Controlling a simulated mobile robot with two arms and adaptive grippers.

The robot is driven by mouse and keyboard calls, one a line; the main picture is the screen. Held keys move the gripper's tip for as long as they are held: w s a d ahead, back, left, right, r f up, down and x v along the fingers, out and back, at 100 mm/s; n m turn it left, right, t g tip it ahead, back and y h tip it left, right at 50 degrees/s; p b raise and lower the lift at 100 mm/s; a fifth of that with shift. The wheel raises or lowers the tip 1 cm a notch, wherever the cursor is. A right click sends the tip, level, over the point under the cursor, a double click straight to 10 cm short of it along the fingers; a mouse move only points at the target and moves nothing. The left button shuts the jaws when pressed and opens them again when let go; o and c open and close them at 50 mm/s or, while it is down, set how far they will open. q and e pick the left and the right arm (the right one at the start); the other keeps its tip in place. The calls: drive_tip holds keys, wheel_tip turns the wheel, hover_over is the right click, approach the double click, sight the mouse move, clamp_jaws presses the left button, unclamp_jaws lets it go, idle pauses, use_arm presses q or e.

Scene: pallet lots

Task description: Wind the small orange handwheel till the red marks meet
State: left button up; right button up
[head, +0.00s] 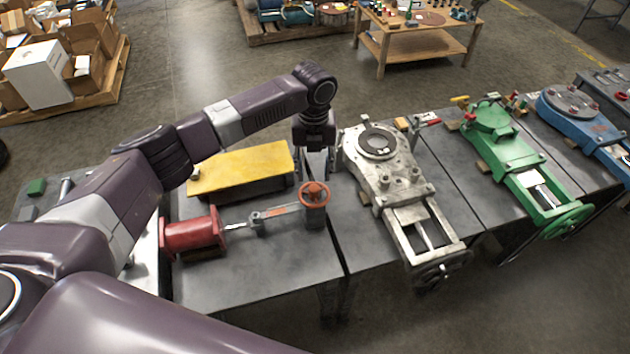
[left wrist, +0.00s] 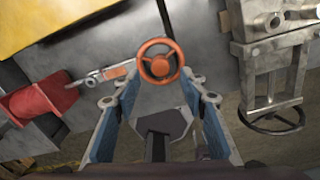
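The small orange handwheel (head: 314,193) tops a grey upright post near the front edge of the table. It also shows in the left wrist view (left wrist: 159,61), face on, with several spokes. My left gripper (head: 316,170) points down just behind the wheel. In the left wrist view my left gripper (left wrist: 160,100) is open, its blue fingers wide apart. The wheel lies beyond the fingertips, roughly centred between them, with nothing gripped. A grey and orange linkage (head: 278,213) runs from the post to a red cylinder (head: 193,233). I cannot make out red marks. My right gripper is not in view.
A yellow-topped block (head: 240,170) lies behind the linkage. A grey cast machine (head: 380,165) with a dark handwheel (head: 444,269) stands to the right. Green (head: 515,155) and blue (head: 585,112) machines stand farther right. The dark tabletop (head: 255,272) is bare in front of the linkage.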

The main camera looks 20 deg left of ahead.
sight(314, 187)
use_arm(q)
wheel_tip(314, 187, down, 5)
drive_tip(key=shift+f, duration=0.2)
clamp_jaws()
drive_tip(key=shift+p, duration=0.3)
